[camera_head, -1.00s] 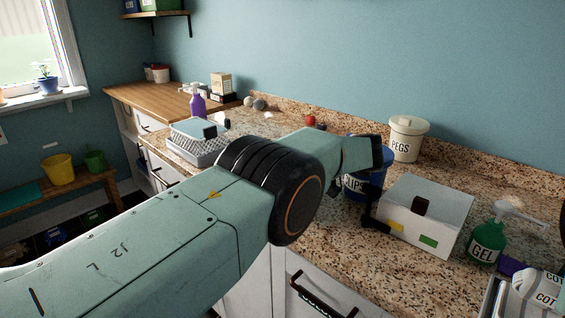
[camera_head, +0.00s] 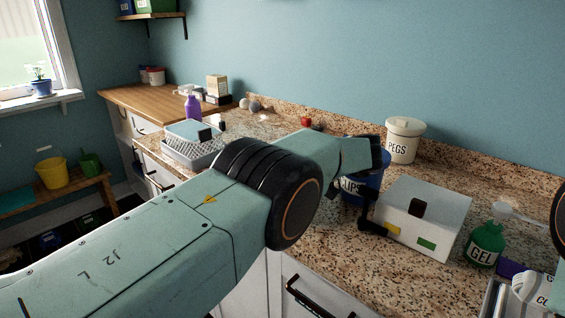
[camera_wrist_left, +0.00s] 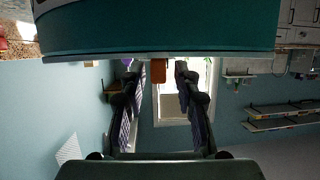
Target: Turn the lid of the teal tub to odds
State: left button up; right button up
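In the left wrist view, which is upside down, a large teal body, seemingly the teal tub (camera_wrist_left: 160,30), fills the top. A thin grey edge runs along it, and a small brown tab (camera_wrist_left: 158,71) sticks out from that edge. My left gripper (camera_wrist_left: 156,68) has its two dark fingers apart, one on each side of the tab, with gaps on both sides. In the head view my left arm reaches across the middle; its gripper is mostly hidden, and I cannot make out this tub or any "odds" mark. My right gripper is out of view.
On the granite counter stand a blue CLIPS tub (camera_head: 374,178), a white PEGS tub (camera_head: 404,140), a white box (camera_head: 426,217) with coloured labels and a green GEL bottle (camera_head: 485,245). A grey basket (camera_head: 190,151) and a purple bottle (camera_head: 193,107) stand farther left.

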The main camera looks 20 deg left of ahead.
pick_arm(q)
jog(key=shift+o, duration=0.2)
jog(key=shift+w+a, duration=0.1)
jog(key=shift+a, duration=0.05)
notch_tip(320, 180, up, 10)
dwell(0.4)
